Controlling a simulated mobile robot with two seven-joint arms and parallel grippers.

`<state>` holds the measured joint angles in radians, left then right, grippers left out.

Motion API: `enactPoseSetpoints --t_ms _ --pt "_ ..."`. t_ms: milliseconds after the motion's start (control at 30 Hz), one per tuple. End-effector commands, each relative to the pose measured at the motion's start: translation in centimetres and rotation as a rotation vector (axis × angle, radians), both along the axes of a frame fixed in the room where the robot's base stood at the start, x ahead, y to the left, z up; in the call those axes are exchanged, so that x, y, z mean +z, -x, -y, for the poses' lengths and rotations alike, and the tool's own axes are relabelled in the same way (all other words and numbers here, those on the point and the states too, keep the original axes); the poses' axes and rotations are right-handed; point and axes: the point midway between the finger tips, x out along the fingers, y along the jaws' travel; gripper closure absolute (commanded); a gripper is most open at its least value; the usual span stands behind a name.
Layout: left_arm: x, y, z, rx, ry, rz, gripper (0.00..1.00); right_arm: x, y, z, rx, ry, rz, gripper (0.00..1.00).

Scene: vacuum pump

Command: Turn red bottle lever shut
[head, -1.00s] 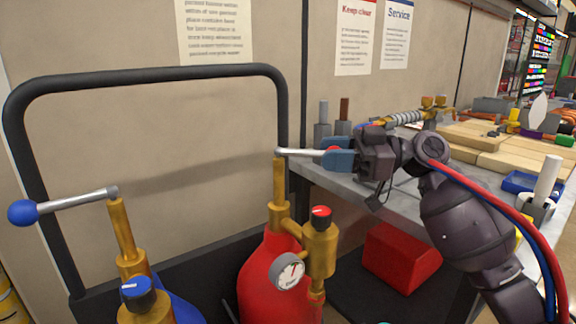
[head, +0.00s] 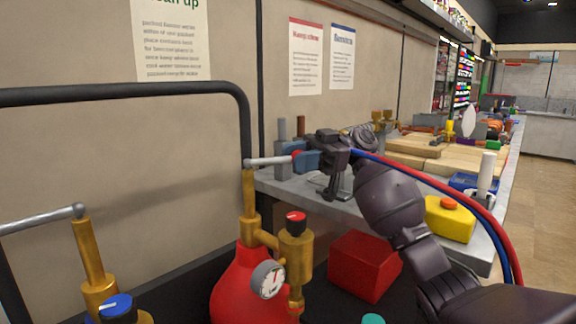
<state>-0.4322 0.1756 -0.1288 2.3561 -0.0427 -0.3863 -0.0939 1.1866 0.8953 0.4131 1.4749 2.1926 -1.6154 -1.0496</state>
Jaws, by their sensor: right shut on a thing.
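The red bottle (head: 235,292) stands at the lower middle of the head view, with a brass valve stem (head: 250,205) on top. A gauge (head: 268,280) and a red-capped valve (head: 296,222) sit on the bottle's brass fitting. My left gripper is not in view.
A blue-capped brass valve (head: 116,306) with its own silver lever (head: 40,219) is at the lower left. A black cart handle (head: 150,93) rises behind the bottles. The workbench (head: 340,205) is behind my right gripper, with a red box (head: 365,265) below.

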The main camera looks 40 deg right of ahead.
Motion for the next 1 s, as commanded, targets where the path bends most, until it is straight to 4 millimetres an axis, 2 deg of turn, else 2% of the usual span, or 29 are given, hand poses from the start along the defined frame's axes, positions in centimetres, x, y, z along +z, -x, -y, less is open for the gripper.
enactPoseSetpoints --t_ms 333,833,867,1000 --pt "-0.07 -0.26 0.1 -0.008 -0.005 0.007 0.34 -0.11 -0.73 0.17 0.077 -0.001 -0.001 1.0" --pt "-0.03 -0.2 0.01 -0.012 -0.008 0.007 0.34 -0.01 -0.81 0.2 0.083 -0.002 0.0 1.0" --pt "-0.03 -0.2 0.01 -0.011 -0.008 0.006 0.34 -0.01 -0.82 0.19 0.083 -0.002 0.001 0.6" --pt "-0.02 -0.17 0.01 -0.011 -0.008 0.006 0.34 0.0 -0.8 0.2 0.084 -0.002 0.001 0.4"
